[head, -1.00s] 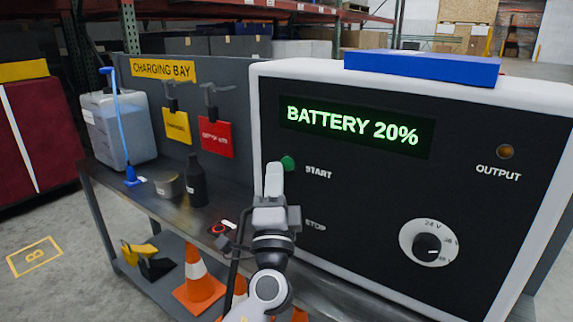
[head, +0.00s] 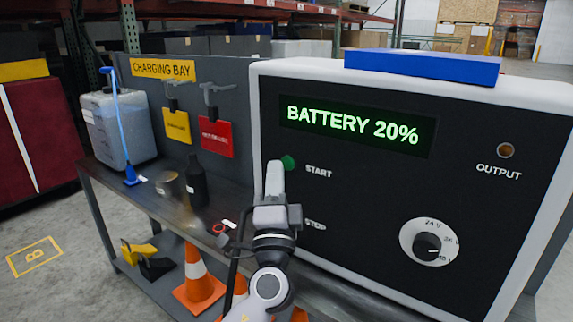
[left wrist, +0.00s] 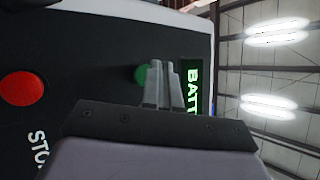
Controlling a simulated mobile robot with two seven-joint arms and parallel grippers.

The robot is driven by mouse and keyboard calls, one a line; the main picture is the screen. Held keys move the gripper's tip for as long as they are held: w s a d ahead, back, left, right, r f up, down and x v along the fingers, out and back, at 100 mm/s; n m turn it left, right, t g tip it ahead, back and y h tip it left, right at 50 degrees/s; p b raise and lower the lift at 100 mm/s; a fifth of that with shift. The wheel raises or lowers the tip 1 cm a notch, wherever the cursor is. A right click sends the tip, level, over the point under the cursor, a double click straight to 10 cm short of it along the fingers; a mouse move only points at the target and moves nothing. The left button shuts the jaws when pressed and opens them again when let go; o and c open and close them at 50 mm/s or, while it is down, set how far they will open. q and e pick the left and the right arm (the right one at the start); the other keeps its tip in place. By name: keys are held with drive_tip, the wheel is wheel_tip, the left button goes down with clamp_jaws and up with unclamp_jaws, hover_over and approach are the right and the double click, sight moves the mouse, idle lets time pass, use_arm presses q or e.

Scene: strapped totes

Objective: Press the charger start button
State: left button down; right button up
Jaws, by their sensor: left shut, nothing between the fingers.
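The charger (head: 350,220) is a large black-faced box with a white rim on the bench. Its display (head: 352,125) reads "BATTERY 20%" in green. The green start button (head: 288,162) is on the left of the face beside the word START. It also shows in the left wrist view (left wrist: 140,75), partly behind the fingers. My left gripper (head: 275,168) is shut and empty, its fingertips just beside and slightly below the button in the head view. I cannot tell whether they touch it. The red stop button (left wrist: 21,88) shows in the left wrist view. My right gripper is not in view.
A blue case (head: 422,66) lies on top of the charger. A dial (head: 428,243) and an output lamp (head: 505,151) are at its right. A dark bottle (head: 196,182), a can (head: 168,183) and a jug (head: 118,125) stand on the bench. Orange cones (head: 199,275) stand on the lower shelf.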

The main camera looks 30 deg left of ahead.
use_arm(q)
drive_tip(key=shift+w, duration=0.3)
drive_tip(key=shift+w+b, duration=0.35)
drive_tip(key=shift+b, duration=0.15)
idle(0.5)
drive_tip(key=shift+s, duration=0.8)
drive_tip(key=shift+s+a, duration=0.2)
drive_tip(key=shift+s, duration=2.3)
